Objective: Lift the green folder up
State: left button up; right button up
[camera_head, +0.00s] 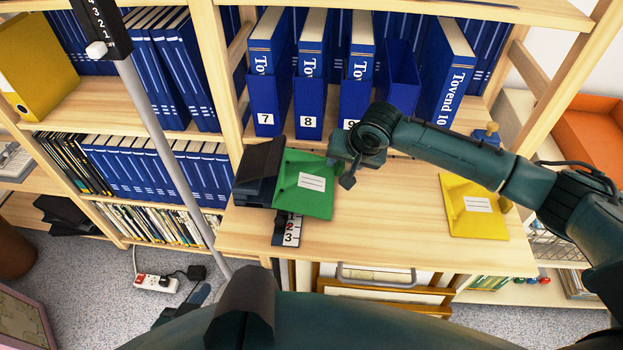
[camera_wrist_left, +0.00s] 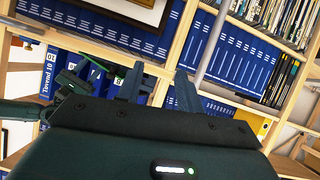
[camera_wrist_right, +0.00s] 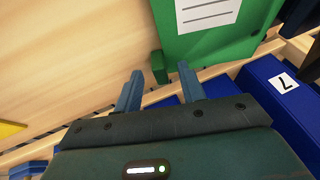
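The green folder (camera_head: 300,200), with a white lined label, lies on the wooden desk surface (camera_head: 400,205) in the head view, against a dark stacked tray (camera_head: 258,172). My right gripper (camera_head: 342,171) is at the folder's right edge. In the right wrist view the folder (camera_wrist_right: 215,45) fills the top, and a small green tab lies just beyond and between the fingertips of my right gripper (camera_wrist_right: 160,75), which are apart with nothing between them. In the left wrist view my left gripper (camera_wrist_left: 158,80) is open and empty, facing shelves away from the folder.
A yellow folder (camera_head: 470,208) lies at the desk's right. Numbered blue binders (camera_head: 310,105) stand behind the desk. A grey pole (camera_head: 160,140) crosses the left side of the head view. A numbered strip (camera_head: 288,230) is at the desk's front edge. The desk middle is bare.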

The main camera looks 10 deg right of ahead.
jog(key=shift+w+f, duration=0.25)
jog(key=shift+f, duration=0.15)
grip_shut()
